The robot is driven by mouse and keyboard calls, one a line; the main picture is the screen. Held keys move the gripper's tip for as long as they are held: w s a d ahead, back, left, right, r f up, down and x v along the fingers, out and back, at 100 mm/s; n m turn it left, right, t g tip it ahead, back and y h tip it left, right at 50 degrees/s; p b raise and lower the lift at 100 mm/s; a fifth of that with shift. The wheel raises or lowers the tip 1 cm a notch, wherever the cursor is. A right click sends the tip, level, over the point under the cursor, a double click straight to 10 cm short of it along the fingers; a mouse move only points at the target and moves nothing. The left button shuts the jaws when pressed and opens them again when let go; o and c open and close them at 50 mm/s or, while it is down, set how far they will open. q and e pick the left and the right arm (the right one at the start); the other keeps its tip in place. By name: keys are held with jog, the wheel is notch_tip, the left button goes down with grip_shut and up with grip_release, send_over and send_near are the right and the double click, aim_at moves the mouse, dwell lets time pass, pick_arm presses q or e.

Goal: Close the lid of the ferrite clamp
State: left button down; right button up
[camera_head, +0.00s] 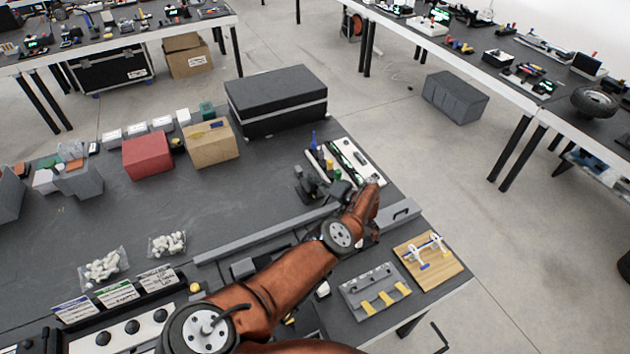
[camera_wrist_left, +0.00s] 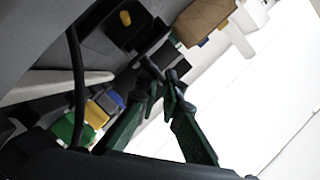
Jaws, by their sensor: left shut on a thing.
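My left gripper (camera_head: 328,186) is at the far right part of the dark table, beside a small rack of coloured pieces. In the left wrist view its two dark green fingers (camera_wrist_left: 168,92) close together at the tips on a small dark part (camera_wrist_left: 152,70). This part looks like the lid of the ferrite clamp, but it is too small and dark to be sure. The clamp's body and the lid's angle cannot be told apart from the dark parts around the fingertips. My right gripper is not in view.
Blue, yellow and green pieces (camera_wrist_left: 95,112) stand close to the left fingers. A white-and-green board (camera_head: 356,162) lies just beyond the gripper. A black case (camera_head: 275,100), a cardboard box (camera_head: 210,145) and a red box (camera_head: 147,155) stand farther back. The table's middle is clear.

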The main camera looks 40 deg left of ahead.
pick_arm(q)
jog(key=c, duration=2.4)
grip_release()
jog(key=shift+w, duration=0.1)
jog(key=shift+d, duration=0.1)
jog(key=shift+w+d+r, duration=0.1)
jog(key=shift+d+r, duration=0.1)
jog(key=shift+d, duration=0.25)
jog(key=v, duration=1)
jog(key=shift+s+d, duration=0.25)
jog(key=shift+d, duration=0.15)
jog(key=shift+s+f, duration=0.1)
